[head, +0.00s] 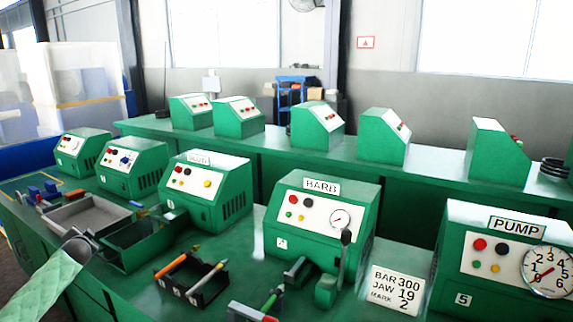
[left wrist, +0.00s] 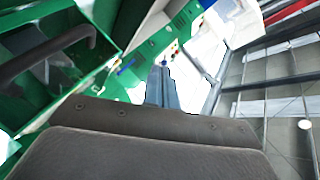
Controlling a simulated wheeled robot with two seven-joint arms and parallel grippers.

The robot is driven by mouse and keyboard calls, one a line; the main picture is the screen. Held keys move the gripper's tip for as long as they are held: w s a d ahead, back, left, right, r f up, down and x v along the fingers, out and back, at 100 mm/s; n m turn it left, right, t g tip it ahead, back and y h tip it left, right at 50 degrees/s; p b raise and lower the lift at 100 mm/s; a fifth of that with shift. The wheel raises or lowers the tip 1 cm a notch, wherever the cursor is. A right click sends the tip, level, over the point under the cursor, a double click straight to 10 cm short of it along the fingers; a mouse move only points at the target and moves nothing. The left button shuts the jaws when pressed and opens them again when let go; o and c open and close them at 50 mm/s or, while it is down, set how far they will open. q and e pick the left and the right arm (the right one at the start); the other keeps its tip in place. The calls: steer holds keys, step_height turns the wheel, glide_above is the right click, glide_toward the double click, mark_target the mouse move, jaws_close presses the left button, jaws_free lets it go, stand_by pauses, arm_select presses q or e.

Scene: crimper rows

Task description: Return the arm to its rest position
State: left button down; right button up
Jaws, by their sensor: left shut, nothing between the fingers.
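My left arm, in a light green sleeve, comes in at the lower left of the head view. Its grey gripper (head: 78,243) is in front of the open green bin (head: 128,245) on the near bench. In the left wrist view the fingers of my left gripper (left wrist: 162,85) are together, with nothing between them. Whether the gripper touches the bin cannot be told. My right gripper is in neither view.
The near bench carries a row of green machines, among them the BARB machine (head: 322,215) and the PUMP machine (head: 505,255). A grey tray (head: 70,213), a black holder with markers (head: 190,285) and a sign card (head: 396,289) stand in front. A second bench stands behind.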

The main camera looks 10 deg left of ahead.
arm_select(q)
steer(key=s+a+f+n+g, duration=0.35)
steer(key=s+f+g, duration=0.35)
steer(key=s+g, duration=0.25)
steer(key=s+d+f+m+h, duration=0.1)
steer(key=s+d+f, duration=0.3)
steer(key=d+f, duration=0.65)
steer(key=s+d+f+m+h, duration=0.15)
steer(key=s+d+f, duration=0.35)
steer(key=d+f, duration=0.55)
steer(key=s+d+f+h, duration=0.2)
steer(key=s+d+f, duration=0.2)
steer(key=d+f, duration=0.65)
steer(key=s+d+h, duration=0.2)
steer(key=s+d, duration=0.6)
steer(key=d, duration=0.5)
steer(key=s+d+f+h, duration=0.1)
steer(key=s+d+h, duration=0.1)
steer(key=s+d, duration=0.7)
steer(key=s+d+f+h, duration=0.1)
steer(key=s+d, duration=0.8)
steer(key=d, duration=0.9)
steer(key=shift+f+n+g+h, duration=0.15)
steer(key=shift+n+g+h, duration=0.15)
steer(key=shift+g+h, duration=0.2)
steer(key=shift+s+d, duration=0.1)
